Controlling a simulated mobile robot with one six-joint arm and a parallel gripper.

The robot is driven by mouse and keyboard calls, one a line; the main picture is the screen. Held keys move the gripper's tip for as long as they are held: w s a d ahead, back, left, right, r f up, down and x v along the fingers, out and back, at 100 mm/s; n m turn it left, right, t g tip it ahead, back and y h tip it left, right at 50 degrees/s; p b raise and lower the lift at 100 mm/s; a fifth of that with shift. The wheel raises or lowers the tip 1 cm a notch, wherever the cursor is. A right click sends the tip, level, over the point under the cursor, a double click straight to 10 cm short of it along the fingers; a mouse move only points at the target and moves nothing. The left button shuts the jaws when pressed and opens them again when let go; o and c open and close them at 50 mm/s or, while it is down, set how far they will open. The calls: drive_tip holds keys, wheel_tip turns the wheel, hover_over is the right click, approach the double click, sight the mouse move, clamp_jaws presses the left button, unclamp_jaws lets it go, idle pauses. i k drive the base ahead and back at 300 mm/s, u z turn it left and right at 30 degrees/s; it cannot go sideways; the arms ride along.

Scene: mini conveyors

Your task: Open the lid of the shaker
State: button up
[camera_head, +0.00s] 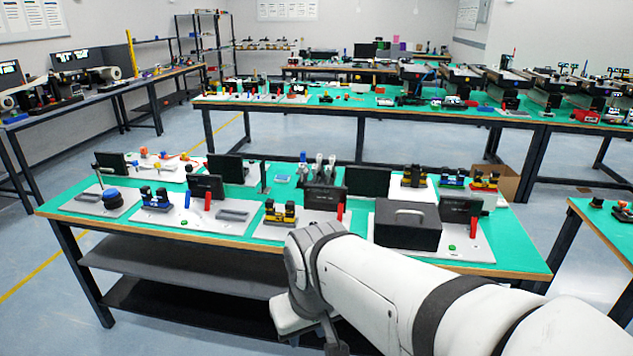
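A dark box with a grey handle on its flat top (407,226) stands on the front bench, right of the middle. It looks like the shaker, though I cannot be sure; its top appears shut. My white arm reaches in from the lower right, in front of the bench. The end of my arm, with my gripper (308,326), hangs low at the bench's front edge, left of and below the box, and touches nothing that I can see.
The green-topped front bench (88,222) carries several grey plates with small devices, black screens and red parts. An open cardboard box (508,180) is at its far right. A second bench (330,105) stands behind, and another bench (590,222) at the right. Floor shows between them.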

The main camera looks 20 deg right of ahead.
sight(408, 207)
drive_tip(key=z, duration=0.35)
drive_tip(key=i, duration=1.1)
drive_tip(key=z, duration=0.85)
